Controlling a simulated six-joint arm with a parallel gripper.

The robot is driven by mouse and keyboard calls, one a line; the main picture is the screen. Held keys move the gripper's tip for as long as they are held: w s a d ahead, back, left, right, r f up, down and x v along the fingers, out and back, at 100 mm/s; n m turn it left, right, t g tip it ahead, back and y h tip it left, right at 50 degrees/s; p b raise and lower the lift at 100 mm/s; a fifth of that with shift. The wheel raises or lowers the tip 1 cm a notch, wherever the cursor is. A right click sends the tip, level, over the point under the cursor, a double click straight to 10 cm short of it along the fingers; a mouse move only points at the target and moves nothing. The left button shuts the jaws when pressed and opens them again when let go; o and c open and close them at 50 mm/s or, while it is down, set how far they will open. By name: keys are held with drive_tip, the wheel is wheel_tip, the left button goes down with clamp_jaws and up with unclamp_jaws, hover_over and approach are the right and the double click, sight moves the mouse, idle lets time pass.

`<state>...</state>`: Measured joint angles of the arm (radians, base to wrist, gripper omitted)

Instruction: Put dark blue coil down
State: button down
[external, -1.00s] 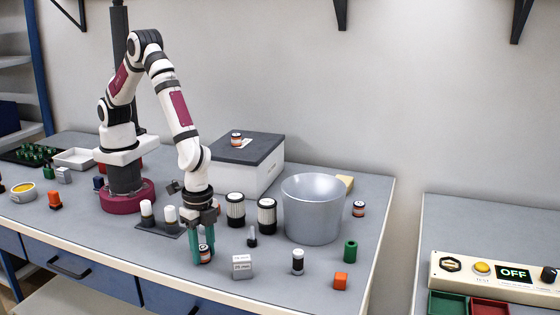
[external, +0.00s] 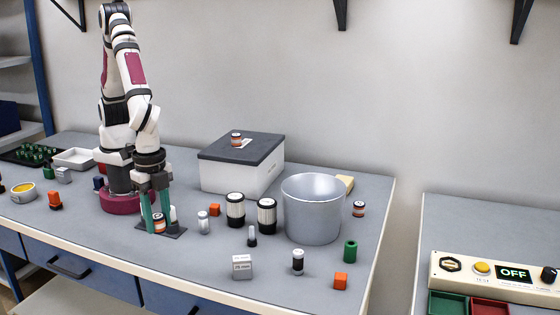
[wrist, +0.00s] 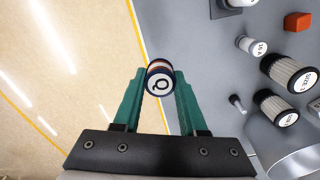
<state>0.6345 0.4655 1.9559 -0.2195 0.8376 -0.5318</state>
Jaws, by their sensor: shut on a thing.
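My gripper (external: 158,222) is shut on a small coil (external: 158,226), with its teal fingers on either side of it. The coil has a dark rim, an orange band and a pale label. In the wrist view the coil (wrist: 159,83) shows its round white end with a black mark and a dark blue rim, between the fingertips (wrist: 160,78). In the external view the gripper is at or just above the dark pad (external: 173,232) at the front left. I cannot tell whether the coil touches it. A white-topped piece on the pad is partly hidden by a finger.
A silver cylinder (external: 203,222) and an orange cube (external: 214,210) stand right of the gripper. Two black-and-white canisters (external: 235,210) and a metal bucket (external: 312,215) are farther right. Similar coils lie on the grey-lidded box (external: 236,139) and at the right (external: 359,209).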

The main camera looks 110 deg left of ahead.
drive_tip(key=w+a+r+n, duration=0.2)
drive_tip(key=a+r+n, duration=0.25)
drive_tip(key=a, duration=0.55)
drive_tip(key=w+a+r+n, duration=0.25)
drive_tip(key=a+n, duration=0.25)
drive_tip(key=a, duration=0.5)
drive_tip(key=w+a+r+n, duration=0.2)
drive_tip(key=a+r+n, duration=0.25)
drive_tip(key=a, duration=0.65)
drive_tip(key=n, duration=0.5)
hover_over(251, 141)
wheel_tip(251, 141, down, 4)
drive_tip(key=shift+d+r, duration=0.1)
drive_tip(key=shift+d, duration=0.05)
drive_tip(key=shift+f, duration=2)
drive_tip(key=shift+f, duration=0.15)
